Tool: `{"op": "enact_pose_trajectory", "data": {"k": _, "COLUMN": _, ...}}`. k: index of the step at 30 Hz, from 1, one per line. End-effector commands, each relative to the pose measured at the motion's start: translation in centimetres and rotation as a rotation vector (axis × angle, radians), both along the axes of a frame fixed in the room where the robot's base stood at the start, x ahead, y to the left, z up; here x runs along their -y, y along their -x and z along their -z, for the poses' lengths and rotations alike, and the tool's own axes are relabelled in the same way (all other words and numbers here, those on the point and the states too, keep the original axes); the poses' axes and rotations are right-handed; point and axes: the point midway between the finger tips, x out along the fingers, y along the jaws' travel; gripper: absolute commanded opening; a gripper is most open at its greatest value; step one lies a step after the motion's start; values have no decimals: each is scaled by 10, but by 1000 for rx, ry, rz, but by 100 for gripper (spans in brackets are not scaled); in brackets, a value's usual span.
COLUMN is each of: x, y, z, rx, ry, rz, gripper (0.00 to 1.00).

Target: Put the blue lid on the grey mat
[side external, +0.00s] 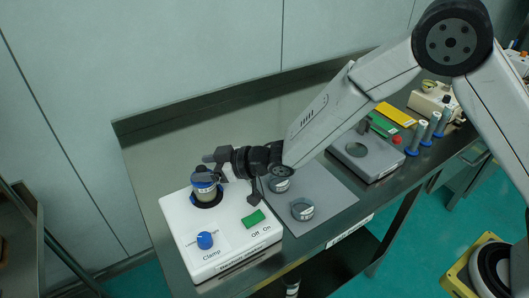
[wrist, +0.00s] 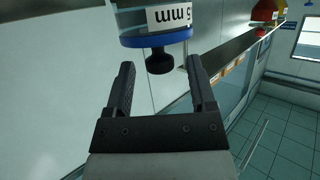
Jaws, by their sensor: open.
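The blue lid (side external: 204,175) sits on top of a sieve stack (side external: 206,195) standing in the white shaker. In the wrist view, the lid shows as a blue band (wrist: 155,40) with a black knob (wrist: 160,63), beside a label reading "5 mm" upside down. My gripper (wrist: 160,67) is open, with a finger on either side of the knob and visible gaps between. In the side view, my gripper (side external: 212,168) is at the top of the stack and partly hides the lid. The grey mat (side external: 335,192) lies right of the shaker.
Two round sieve pieces stand on the mat, one at the back left (side external: 279,182) and one nearer the front (side external: 302,209). The white shaker (side external: 225,245) has a blue clamp knob (side external: 205,240) and green switch (side external: 253,219). A grey device (side external: 375,160) stands right of the mat.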

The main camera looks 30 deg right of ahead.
Motion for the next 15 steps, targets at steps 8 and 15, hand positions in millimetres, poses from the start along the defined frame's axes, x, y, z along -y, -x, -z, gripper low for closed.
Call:
{"op": "enact_pose_trajectory", "data": {"k": 8, "x": 21, "y": 19, "z": -10, "rx": 1, "ry": 1, "rz": 1, "gripper": 71}}
{"op": "enact_pose_trajectory", "data": {"k": 15, "x": 30, "y": 29, "z": -14, "rx": 0, "ry": 1, "rz": 0, "gripper": 71}}
